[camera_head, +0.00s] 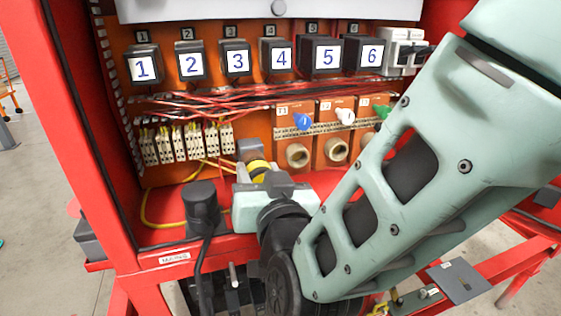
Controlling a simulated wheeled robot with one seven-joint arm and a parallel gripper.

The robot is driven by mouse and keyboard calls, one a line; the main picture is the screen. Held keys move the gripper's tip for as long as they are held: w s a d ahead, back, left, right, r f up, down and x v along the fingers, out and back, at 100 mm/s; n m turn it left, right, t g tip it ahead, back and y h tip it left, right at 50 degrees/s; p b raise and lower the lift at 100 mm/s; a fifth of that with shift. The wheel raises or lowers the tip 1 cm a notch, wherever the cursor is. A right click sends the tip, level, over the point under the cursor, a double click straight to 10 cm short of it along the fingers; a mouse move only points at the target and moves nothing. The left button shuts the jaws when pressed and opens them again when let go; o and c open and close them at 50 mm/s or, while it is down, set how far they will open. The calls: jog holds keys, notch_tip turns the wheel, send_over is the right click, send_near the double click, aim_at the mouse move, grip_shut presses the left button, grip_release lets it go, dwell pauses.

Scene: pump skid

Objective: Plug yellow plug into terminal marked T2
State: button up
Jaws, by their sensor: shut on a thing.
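The yellow plug (258,169) is at my gripper (257,176), in front of the orange panel and left of the sockets. My gripper is shut on it; its fingers are mostly hidden behind its pale body. Three terminals stand in a row, with small labels that are hard to read. The left one has a blue knob (303,121) above a round beige socket (297,155). The middle one, whose label seems to read T2, has a white knob (345,115) above its socket (336,150). The plug is apart from both sockets.
A yellow cable (150,209) loops along the cabinet floor. A black device (202,203) with a cable stands at the front edge. Red wires (220,96) and numbered black units (237,62) sit above.

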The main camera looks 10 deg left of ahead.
jog(key=shift+b+v, duration=0.5)
jog(key=shift+v, duration=1.3)
